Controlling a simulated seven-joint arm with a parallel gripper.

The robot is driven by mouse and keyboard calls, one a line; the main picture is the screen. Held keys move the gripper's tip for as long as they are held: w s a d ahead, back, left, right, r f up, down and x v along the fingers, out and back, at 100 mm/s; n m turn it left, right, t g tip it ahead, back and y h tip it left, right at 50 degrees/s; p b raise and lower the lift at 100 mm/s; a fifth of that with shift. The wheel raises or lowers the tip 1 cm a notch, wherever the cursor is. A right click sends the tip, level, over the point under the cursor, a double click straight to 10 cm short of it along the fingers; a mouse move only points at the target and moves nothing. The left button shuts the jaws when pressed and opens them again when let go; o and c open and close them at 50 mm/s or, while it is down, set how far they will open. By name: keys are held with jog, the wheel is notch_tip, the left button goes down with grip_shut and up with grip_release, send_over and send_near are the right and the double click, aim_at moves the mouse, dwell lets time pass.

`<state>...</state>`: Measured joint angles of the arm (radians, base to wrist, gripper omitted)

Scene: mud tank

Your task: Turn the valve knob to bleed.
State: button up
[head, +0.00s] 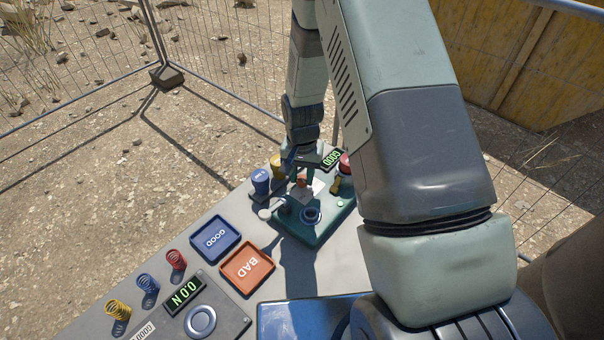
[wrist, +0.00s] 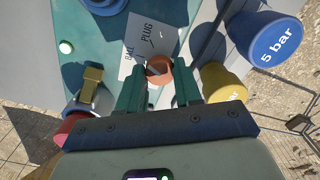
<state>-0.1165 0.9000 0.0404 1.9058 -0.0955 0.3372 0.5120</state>
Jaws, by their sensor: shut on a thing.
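The valve knob (wrist: 159,68) is a small orange-copper round knob on the teal fixture (head: 326,229). In the wrist view it sits between the two teal fingertips of my gripper (wrist: 158,84), which is shut on it. A white label plate (wrist: 141,42) lies beside the knob; "PLUG" is readable, and the other wording is partly unclear. A dark patch shows on the knob, but I cannot tell its exact pointing. In the head view my gripper (head: 302,174) reaches down from above at the fixture's far part, and the knob (head: 301,182) shows small between the fingers.
A blue "5 bar" cap (wrist: 274,40) and a yellow cap (wrist: 224,83) stand right of my gripper in the wrist view. A brass-yellow piece (wrist: 90,86) and a red cap (wrist: 72,131) are left. Blue GOOD (head: 214,239) and orange BAD (head: 247,269) trays lie nearer, with several coloured springs.

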aim_at(302, 178)
jog(key=n, duration=1.1)
jog(key=shift+n, duration=1.8)
jog(key=o, duration=1)
jog(key=shift+o, duration=0.2)
notch_tip(302, 178, up, 11)
